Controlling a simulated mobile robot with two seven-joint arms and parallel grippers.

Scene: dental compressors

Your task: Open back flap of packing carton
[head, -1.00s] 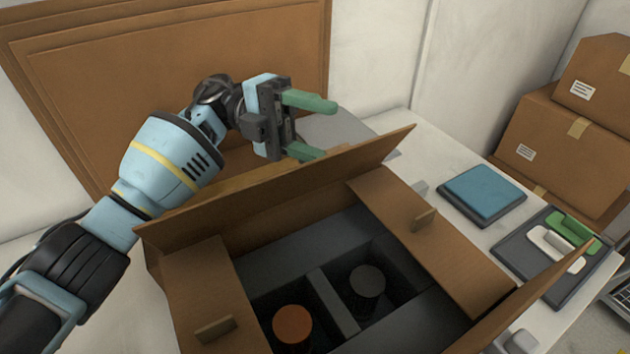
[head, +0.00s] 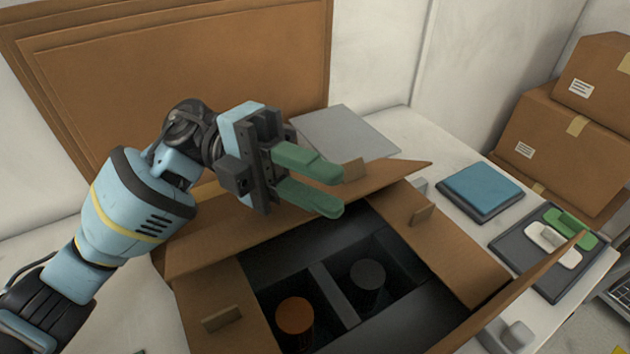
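The packing carton (head: 258,300) stands open on the table, with dark inner compartments. Its back flap (head: 240,238) slants over the rear of the opening, its near edge low and its upper face showing, with a small tab (head: 353,170) near the right end. My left gripper (head: 332,189) is over this flap, its two green fingers apart with nothing seen between them. The upper fingertip is close to the tab; whether they touch is unclear. The fingers and wrist hide the flap's middle. My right gripper is out of view.
The left side flap (head: 215,285) and right side flap (head: 450,245) lie roughly flat; the front flap (head: 515,295) stands up. An orange-topped cylinder (head: 295,315) and a dark one (head: 368,274) sit inside. A blue pad (head: 480,190) and tray (head: 515,248) lie right; a grey sheet (head: 345,130) lies behind.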

